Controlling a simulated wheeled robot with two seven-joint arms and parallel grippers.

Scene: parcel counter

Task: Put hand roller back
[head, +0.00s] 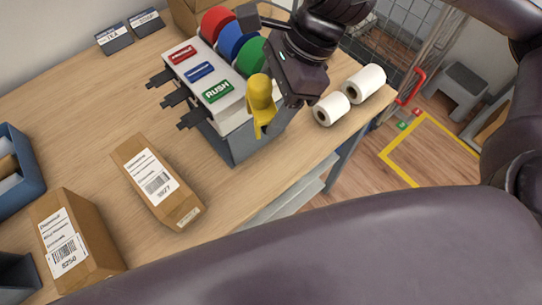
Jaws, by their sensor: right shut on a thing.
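The hand roller (261,98) shows as a yellow piece in front of the right end of the label dispenser (232,105). My right gripper (273,93) is shut on it, coming down from the top of the view. The gripper body hides part of the roller. I cannot tell whether the roller touches the dispenser. The dispenser carries a red roll (216,22), a blue roll (237,40) and a green roll (252,54), with matching labels on its white top. My left gripper is not in view.
Two labelled cardboard parcels (184,212) (97,255) lie at the left front. A blue tray (34,160) is at the far left. The wooden table (95,105) is clear left of the dispenser.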

